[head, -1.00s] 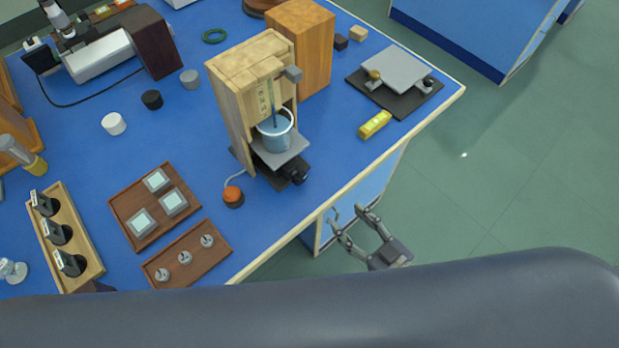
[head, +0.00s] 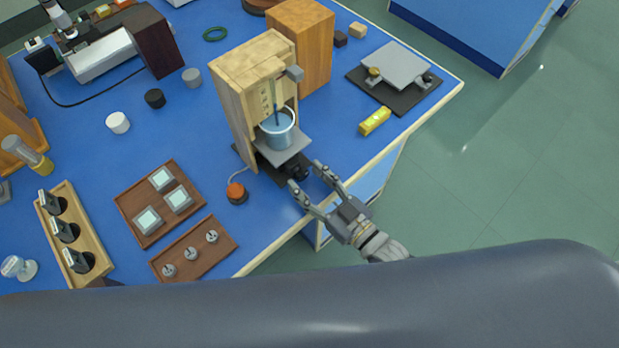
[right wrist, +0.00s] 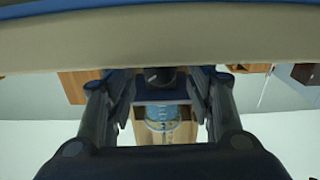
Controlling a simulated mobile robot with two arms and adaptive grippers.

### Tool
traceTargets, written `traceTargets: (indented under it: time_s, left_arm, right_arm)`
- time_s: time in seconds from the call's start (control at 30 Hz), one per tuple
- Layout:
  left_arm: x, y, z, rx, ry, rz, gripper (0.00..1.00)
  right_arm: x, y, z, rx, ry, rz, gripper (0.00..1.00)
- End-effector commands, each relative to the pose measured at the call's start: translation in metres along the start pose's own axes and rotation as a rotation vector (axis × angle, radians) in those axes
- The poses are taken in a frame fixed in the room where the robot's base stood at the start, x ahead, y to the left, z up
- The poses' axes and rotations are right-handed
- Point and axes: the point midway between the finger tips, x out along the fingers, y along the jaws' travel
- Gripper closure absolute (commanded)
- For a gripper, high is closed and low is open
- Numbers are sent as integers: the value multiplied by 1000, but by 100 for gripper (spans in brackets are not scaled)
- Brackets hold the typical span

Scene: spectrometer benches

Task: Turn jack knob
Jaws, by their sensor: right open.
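The black jack knob (head: 294,169) sticks out from the front of a small lab jack with a grey top plate (head: 283,147). A glass beaker of blue liquid (head: 277,131) stands on that plate, in front of a wooden stand (head: 234,101). My right gripper (head: 306,173) is open at the table's front edge, its fingertips close to the knob, one on either side. In the right wrist view the dark knob (right wrist: 160,77) shows between the open fingers, with the beaker (right wrist: 160,114) beyond. Whether the fingers touch the knob I cannot tell. My left gripper is out of view.
An orange-red button (head: 236,191) with a cord sits left of the jack. Wooden trays (head: 165,262) with small parts lie further left. A yellow block (head: 374,121) and a second jack (head: 395,66) stand to the right. A wooden block (head: 303,50) stands behind.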

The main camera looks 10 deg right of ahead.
Motion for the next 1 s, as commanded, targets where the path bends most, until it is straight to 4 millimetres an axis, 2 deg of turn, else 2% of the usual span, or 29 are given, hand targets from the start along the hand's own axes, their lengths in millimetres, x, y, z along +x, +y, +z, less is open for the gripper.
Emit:
traceTargets:
  time_s: [0.3, 0.37, 0.5, 0.7, 1.0]
  left_arm:
    - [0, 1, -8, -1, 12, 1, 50]
    - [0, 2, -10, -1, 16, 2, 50]
    - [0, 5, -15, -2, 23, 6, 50]
    - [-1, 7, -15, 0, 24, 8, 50]
    - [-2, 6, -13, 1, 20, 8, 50]
  right_arm:
    - [4, 0, 0, 0, 0, 0, 50]
    - [4, 0, 0, 0, 0, 0, 62]
    - [3, 0, 0, 0, 0, 0, 94]
    - [3, 0, 0, 16, -1, 0, 95]
    - [3, 1, 1, 230, -2, 0, 95]
